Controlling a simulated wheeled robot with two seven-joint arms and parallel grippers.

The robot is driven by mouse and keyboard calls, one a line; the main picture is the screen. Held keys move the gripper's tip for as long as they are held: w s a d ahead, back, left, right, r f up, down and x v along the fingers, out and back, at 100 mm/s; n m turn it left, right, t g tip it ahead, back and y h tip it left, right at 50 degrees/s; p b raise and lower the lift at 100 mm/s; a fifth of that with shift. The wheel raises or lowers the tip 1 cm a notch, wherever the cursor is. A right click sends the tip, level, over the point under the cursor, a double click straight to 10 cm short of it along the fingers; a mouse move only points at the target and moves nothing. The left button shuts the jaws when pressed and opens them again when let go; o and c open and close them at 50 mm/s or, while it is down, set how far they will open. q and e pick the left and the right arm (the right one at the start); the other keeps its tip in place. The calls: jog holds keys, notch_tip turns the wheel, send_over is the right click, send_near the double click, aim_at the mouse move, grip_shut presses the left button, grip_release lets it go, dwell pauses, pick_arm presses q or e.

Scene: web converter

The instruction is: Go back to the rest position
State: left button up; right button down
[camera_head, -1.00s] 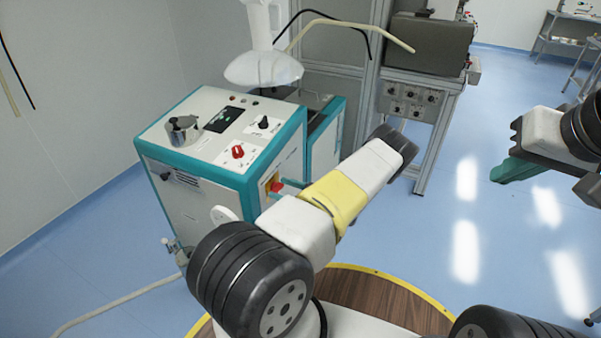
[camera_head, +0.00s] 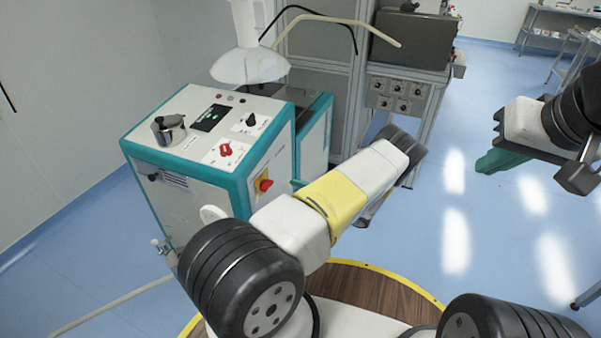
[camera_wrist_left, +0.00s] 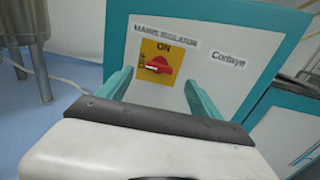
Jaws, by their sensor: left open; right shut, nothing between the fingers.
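My left gripper (camera_wrist_left: 160,88) is open. Its two teal fingers stand on either side of the mains isolator (camera_wrist_left: 157,67), a red knob on a yellow plate under the word ON, with nothing between them. In the head view my left gripper (camera_head: 298,184) is mostly hidden behind my arm; a bit of teal finger shows just right of the isolator (camera_head: 263,185), with a gap between. My right gripper (camera_head: 499,160) is shut and empty, over the floor at the right, clear of everything.
A grey control cabinet (camera_head: 400,97) stands behind. Blue floor (camera_head: 480,220) is free at right. A wooden round platform (camera_head: 380,290) lies below my arms.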

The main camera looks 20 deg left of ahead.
dwell(0.4)
pick_arm(q)
jog(key=s+d+r+n+g+h, duration=0.1)
jog(key=s+d+r+n+h, duration=0.2)
jog(key=r, duration=0.5)
jog(key=s+r+n+g+h, duration=0.25)
jog(key=r+n+h, duration=0.25)
jog(key=r, duration=0.3)
jog(key=s+d+r+n+h, duration=0.2)
jog(key=s+r+n+h, duration=0.15)
jog(key=r, duration=0.45)
jog(key=s+d+r+n+t+h, duration=0.3)
jog(key=s+d+r+t+h, duration=0.1)
jog(key=s+r, duration=0.4)
jog(key=s+d+r+n+t+h, duration=0.3)
jog(key=s+d+r+t+h, duration=0.1)
jog(key=s+r, duration=0.4)
notch_tip(320, 180, up, 2)
jog(key=shift+d+r+n+h, duration=0.1)
jog(key=shift+d+n+h, duration=0.25)
jog(key=shift+d, duration=0.1)
